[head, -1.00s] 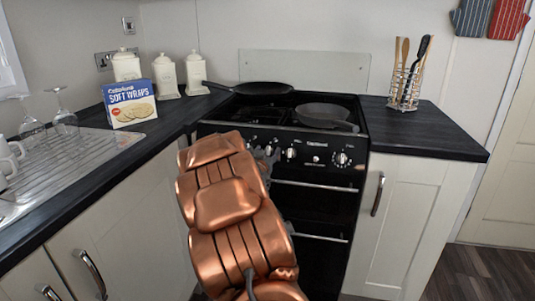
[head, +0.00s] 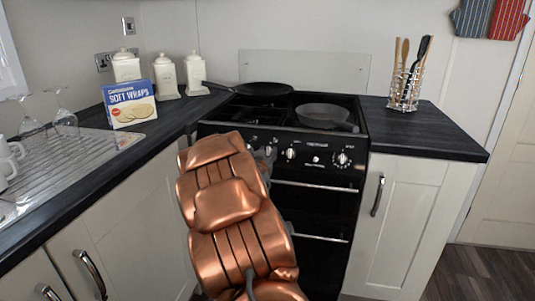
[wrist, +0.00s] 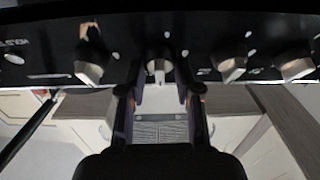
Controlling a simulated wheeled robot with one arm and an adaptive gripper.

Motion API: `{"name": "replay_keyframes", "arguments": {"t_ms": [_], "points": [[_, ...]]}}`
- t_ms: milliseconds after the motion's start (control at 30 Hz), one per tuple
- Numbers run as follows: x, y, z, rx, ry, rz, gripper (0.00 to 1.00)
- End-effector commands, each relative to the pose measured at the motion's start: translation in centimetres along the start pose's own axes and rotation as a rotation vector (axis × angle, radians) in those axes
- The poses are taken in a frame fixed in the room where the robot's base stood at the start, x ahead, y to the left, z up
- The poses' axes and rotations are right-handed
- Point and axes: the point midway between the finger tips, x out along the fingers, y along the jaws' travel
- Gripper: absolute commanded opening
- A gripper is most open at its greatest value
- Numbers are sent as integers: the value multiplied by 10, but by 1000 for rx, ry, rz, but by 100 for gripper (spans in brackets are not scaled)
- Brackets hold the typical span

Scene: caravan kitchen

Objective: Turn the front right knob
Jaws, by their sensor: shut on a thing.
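The black stove (head: 305,185) has a row of silver knobs along its front panel. In the wrist view, my gripper (wrist: 159,82) has one finger on each side of a silver knob (wrist: 157,68) and is shut on it. I cannot tell from the markings which burner this knob serves. In the head view, my copper-coloured arm covers the left part of the panel and hides most of the gripper.
In the wrist view, other knobs flank the held one, one at left (wrist: 90,72) and one at right (wrist: 232,68). Two pans, a dark one (head: 264,89) and a grey one (head: 322,113), sit on the hob. Oven handles (head: 320,187) stick out below the panel.

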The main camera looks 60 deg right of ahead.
Motion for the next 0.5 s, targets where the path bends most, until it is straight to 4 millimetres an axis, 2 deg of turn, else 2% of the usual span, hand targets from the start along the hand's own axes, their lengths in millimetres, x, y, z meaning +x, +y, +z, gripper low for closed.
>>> {"name": "replay_keyframes", "arguments": {"t_ms": [267,500], "points": [[0,3,0,-104,-3,-45,0],[1,4,-2,-288,-3,-130,0]]}}
